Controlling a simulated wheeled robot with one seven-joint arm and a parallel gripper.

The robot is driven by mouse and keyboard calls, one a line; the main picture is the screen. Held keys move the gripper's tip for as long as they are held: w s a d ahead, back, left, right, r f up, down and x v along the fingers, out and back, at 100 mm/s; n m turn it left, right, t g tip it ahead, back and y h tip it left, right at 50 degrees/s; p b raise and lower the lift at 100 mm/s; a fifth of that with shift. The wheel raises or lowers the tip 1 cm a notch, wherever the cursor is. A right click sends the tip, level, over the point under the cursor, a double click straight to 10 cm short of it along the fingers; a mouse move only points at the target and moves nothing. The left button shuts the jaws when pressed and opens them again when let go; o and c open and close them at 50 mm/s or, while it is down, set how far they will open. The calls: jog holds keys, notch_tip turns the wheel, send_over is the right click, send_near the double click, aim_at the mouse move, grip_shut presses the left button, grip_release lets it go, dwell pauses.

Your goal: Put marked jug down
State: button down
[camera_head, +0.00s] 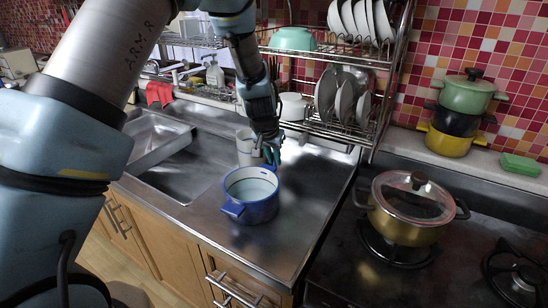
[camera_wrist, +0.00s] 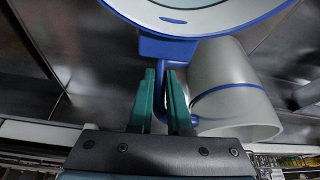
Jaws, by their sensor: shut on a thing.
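The marked jug is a pale grey tapered vessel with a blue band and a blue handle, in the wrist view (camera_wrist: 232,88). In the head view the jug (camera_head: 246,148) shows behind the blue pot, left of my gripper (camera_head: 272,150). In the wrist view my gripper (camera_wrist: 165,85) has its green fingers shut on the jug's handle, with the jug body to the right of the fingers. I cannot tell whether the jug's base touches the steel counter (camera_head: 300,205).
A blue pot (camera_head: 252,208) stands on the counter close in front of the jug. A sink (camera_head: 165,150) lies to the left, a dish rack (camera_head: 340,125) behind. A lidded pot (camera_head: 405,222) sits on the hob at right. The counter right of the blue pot is clear.

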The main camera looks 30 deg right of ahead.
jog(key=c, duration=0.8)
grip_release()
jog(key=shift+c, duration=0.2)
jog(key=shift+r, duration=0.4)
jog(key=b+v, duration=0.2)
jog(key=v, duration=0.9)
jog(key=shift+a+r, duration=0.15)
jog(key=shift+r, duration=0.1)
jog(key=w+a+n+y, duration=0.2)
jog(key=w+a+n, duration=0.15)
jog(key=a, duration=1.45)
jog(key=s+a+f+n, duration=0.1)
jog(key=s+a+n, duration=0.2)
jog(key=a, duration=0.7)
jog(key=s+a+f+n+g+y, duration=0.1)
jog(key=s+a+n, duration=0.2)
jog(key=a, duration=0.8)
jog(key=shift+s, duration=1.2)
